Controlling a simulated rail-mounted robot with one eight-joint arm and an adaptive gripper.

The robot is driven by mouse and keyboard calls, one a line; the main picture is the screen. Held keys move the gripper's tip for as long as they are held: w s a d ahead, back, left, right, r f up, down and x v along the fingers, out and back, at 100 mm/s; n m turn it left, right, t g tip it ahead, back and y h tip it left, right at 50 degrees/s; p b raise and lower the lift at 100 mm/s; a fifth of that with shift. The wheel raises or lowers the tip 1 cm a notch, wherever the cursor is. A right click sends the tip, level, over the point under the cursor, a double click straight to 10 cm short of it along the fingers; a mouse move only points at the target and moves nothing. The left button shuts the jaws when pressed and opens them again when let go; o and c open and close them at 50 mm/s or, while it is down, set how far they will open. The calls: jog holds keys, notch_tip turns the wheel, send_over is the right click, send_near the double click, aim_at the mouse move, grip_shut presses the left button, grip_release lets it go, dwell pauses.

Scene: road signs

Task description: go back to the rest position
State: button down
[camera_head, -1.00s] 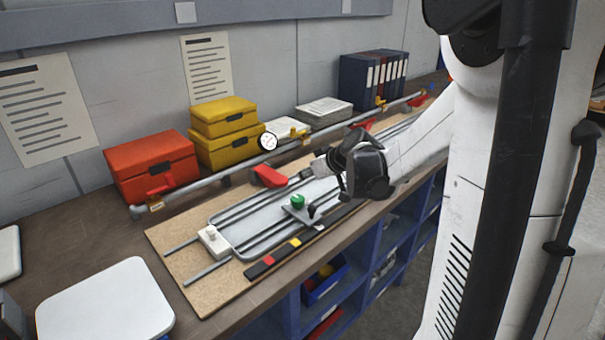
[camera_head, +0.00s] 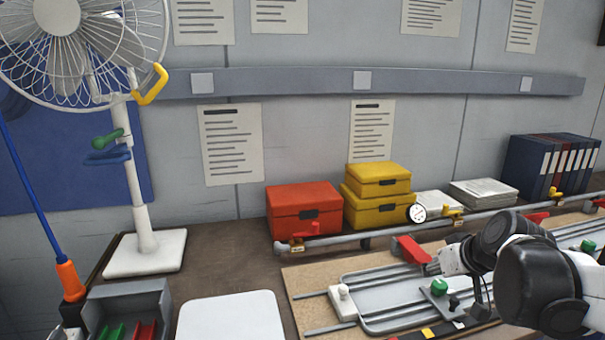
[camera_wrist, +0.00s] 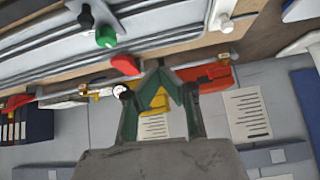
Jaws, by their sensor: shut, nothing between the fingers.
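My gripper shows in the wrist view (camera_wrist: 160,66), its two green-grey fingers meeting at the tips with nothing between them. In the head view my dark wrist and white arm reach in at the lower right, over the right part of the board (camera_head: 312,286). The fingertips are hard to make out there. The board carries a grey plate with rails (camera_head: 395,293), a green knob (camera_head: 439,287) and a white block (camera_head: 342,302). A red handle (camera_head: 412,250) appears just left of my wrist; whether they touch, I cannot tell.
A grey pipe (camera_head: 345,238) with a gauge (camera_head: 416,213) runs behind the board. Red (camera_head: 304,212) and yellow cases (camera_head: 378,208), papers and binders (camera_head: 548,166) stand along the wall. A fan (camera_head: 145,240), a bin (camera_head: 130,305) and a white pad (camera_head: 230,318) are left.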

jog(key=s+a+m+h, duration=0.1)
jog(key=s+a, duration=0.3)
jog(key=s, duration=0.5)
jog(key=s+a+g, duration=0.1)
jog(key=s+a, duration=0.2)
jog(key=s, duration=0.7)
jog(key=shift+a+f+m+h, duration=0.2)
jog(key=shift+a+m+h, duration=0.2)
